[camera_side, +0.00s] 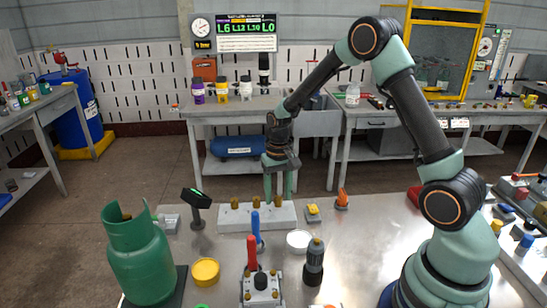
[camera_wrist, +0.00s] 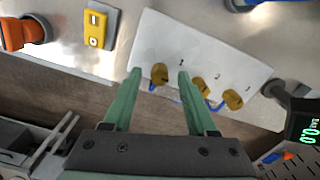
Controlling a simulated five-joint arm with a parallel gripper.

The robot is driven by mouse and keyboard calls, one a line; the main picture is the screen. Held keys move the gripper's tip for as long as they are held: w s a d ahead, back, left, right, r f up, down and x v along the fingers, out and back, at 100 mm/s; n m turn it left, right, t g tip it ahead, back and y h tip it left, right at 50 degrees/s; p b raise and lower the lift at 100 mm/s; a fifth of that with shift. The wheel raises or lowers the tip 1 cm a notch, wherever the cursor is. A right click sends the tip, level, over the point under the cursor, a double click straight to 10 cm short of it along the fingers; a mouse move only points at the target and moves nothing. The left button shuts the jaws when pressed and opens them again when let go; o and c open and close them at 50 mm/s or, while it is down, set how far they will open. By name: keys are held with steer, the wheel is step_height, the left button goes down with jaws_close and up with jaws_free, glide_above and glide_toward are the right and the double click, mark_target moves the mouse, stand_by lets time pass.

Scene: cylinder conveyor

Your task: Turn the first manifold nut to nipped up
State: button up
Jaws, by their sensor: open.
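The manifold is a pale block (camera_side: 256,217) on the bench with three brass nuts in a row. In the wrist view it is a white plate (camera_wrist: 205,45) with small numerals beside the nuts. The first nut (camera_wrist: 159,74), nearest the numeral 1, lies between the fingertips of my gripper (camera_wrist: 160,73), with gaps on both sides. The second nut (camera_wrist: 198,84) and third nut (camera_wrist: 233,99) lie to the right. In the side view my open gripper (camera_side: 278,194) points down over the block's right end. Whether its tips reach down beside the nut is unclear.
A yellow switch box (camera_side: 313,213) and an orange-handled part (camera_side: 342,200) stand right of the block. A dark display on a stand (camera_side: 197,207) is at its left. A red lever (camera_side: 252,252), blue lever (camera_side: 256,227) and green cylinder (camera_side: 143,260) stand in front.

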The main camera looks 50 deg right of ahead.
mark_target(278, 198)
step_height(278, 198, up, 12)
stand_by(0.4)
steer(key=shift+f, duration=0.1)
steer(key=s+a+r+n+t, duration=0.2)
steer(key=s+a+r+n, duration=0.1)
steer(key=s, duration=0.4)
steer(key=s+a+r+n+t, duration=0.2)
steer(key=s+a+r+t, duration=0.1)
steer(key=s+a+r, duration=0.2)
steer(key=shift+s+a+r+n+t, duration=0.35)
steer(key=shift+s+a+n, duration=0.1)
steer(key=shift+s, duration=0.7)
